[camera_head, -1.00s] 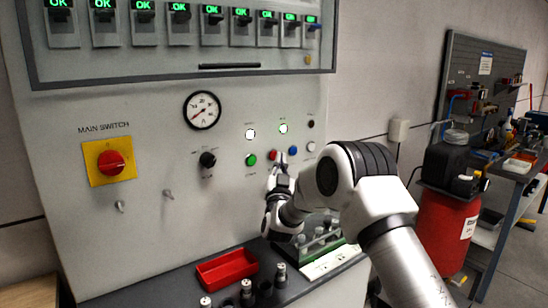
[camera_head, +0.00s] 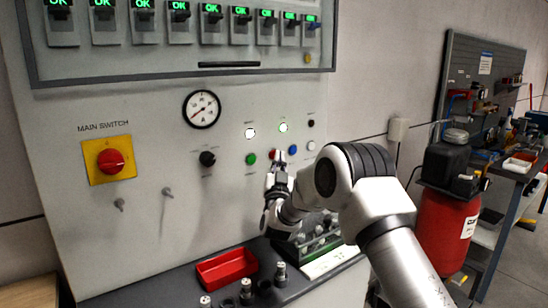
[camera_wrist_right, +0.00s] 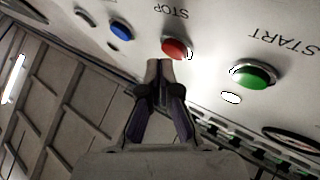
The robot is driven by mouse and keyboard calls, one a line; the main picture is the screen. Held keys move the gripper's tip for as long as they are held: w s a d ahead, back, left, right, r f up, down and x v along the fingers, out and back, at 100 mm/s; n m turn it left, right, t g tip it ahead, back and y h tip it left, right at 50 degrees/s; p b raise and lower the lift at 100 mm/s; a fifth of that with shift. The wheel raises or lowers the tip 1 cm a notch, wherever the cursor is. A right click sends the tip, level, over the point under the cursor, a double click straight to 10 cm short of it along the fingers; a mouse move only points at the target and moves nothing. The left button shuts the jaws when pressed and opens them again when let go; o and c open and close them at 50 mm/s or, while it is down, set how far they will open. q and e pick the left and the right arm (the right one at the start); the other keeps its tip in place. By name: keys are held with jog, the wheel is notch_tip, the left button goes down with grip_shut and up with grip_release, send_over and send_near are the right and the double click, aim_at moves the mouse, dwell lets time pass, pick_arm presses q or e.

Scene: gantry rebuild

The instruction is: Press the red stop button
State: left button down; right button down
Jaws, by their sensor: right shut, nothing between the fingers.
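The red stop button (camera_head: 273,153) is on the machine's front panel, between the green start button (camera_head: 250,159) and the blue button (camera_head: 293,149). In the right wrist view the red button (camera_wrist_right: 175,48) sits under the upside-down word STOP, just beyond my fingertips. My right gripper (camera_head: 278,165) is shut and empty, close below and in front of the red button. In the right wrist view its closed fingertips (camera_wrist_right: 159,68) point at the button's lower left edge; I cannot tell whether they touch it. My left gripper is out of view.
The green start button (camera_wrist_right: 252,75) is close on the right in the wrist view, and the blue button (camera_wrist_right: 121,30) on the left. A yellow-backed main switch (camera_head: 110,161) is far left. A red tray (camera_head: 227,267) stands on the ledge below.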

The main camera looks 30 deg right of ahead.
jog(key=shift+w, duration=0.5)
dwell(0.6)
dwell(0.3)
jog(key=shift+s+b, duration=0.4)
jog(key=shift+s, duration=0.4)
jog(key=s+b, duration=0.1)
jog(key=s, duration=0.4)
jog(key=shift+d, duration=0.2)
dwell(0.5)
